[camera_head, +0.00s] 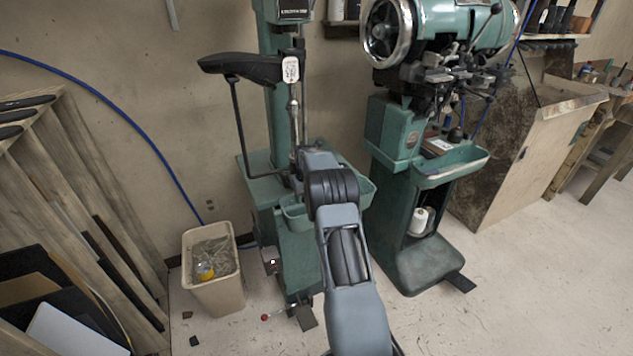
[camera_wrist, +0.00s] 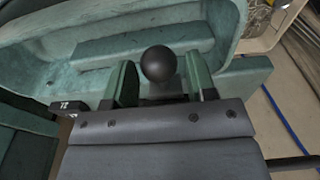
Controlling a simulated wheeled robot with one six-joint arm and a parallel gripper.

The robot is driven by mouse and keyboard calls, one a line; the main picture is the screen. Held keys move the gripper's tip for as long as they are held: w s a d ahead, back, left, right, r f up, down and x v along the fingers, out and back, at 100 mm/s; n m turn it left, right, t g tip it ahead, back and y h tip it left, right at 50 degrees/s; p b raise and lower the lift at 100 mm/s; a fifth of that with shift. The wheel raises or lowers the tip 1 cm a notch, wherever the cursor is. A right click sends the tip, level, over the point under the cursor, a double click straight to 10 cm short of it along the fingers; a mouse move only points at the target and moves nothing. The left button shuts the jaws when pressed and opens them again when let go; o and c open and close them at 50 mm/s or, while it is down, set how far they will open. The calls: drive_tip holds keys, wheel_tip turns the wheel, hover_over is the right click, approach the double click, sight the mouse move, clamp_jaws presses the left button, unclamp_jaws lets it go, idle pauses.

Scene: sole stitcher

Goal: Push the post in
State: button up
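In the wrist view a round black ball knob (camera_wrist: 158,63) stands between the two fingers of my gripper (camera_wrist: 162,84). The fingers are apart, one on each side of the knob, with a narrow gap visible on the right. My gripper is open; I cannot tell whether a finger touches the knob. What the knob is fixed to is mostly hidden behind the gripper. In the head view my arm covers the knob and the fingers, in front of the green stitcher (camera_head: 292,236). Its upright metal post (camera_head: 293,110) rises behind my arm, beside a black horn-shaped arm (camera_head: 240,66).
A green tray (camera_wrist: 120,45) lies just beyond the fingers. A second green machine (camera_head: 398,140) stands close on the right. A beige bin (camera_head: 213,290) stands at the left, near leaning wooden boards (camera_head: 75,200). Floor is clear at the lower right.

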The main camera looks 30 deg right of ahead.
drive_tip(key=o, duration=0.4)
drive_tip(key=shift+s, duration=0.1)
drive_tip(key=shift+c, duration=0.2)
wheel_tip(320, 180, up, 7)
drive_tip(key=s+p, duration=0.2)
drive_tip(key=p, duration=0.1)
drive_tip(key=shift+p, duration=0.35)
drive_tip(key=shift+a, duration=0.1)
drive_tip(key=s+a+r, duration=0.4)
drive_tip(key=s+a, duration=0.3)
drive_tip(key=s, duration=0.3)
drive_tip(key=s+a+r+n+t+p, duration=0.1)
drive_tip(key=s+a+r, duration=0.4)
drive_tip(key=s+a, duration=0.3)
drive_tip(key=s+a+r+t, duration=0.1)
drive_tip(key=s+a+r, duration=0.4)
drive_tip(key=s+a, duration=0.3)
drive_tip(key=shift+s+a+r+n, duration=0.2)
drive_tip(key=shift+s+n, duration=0.2)
drive_tip(key=shift+s, duration=1.65)
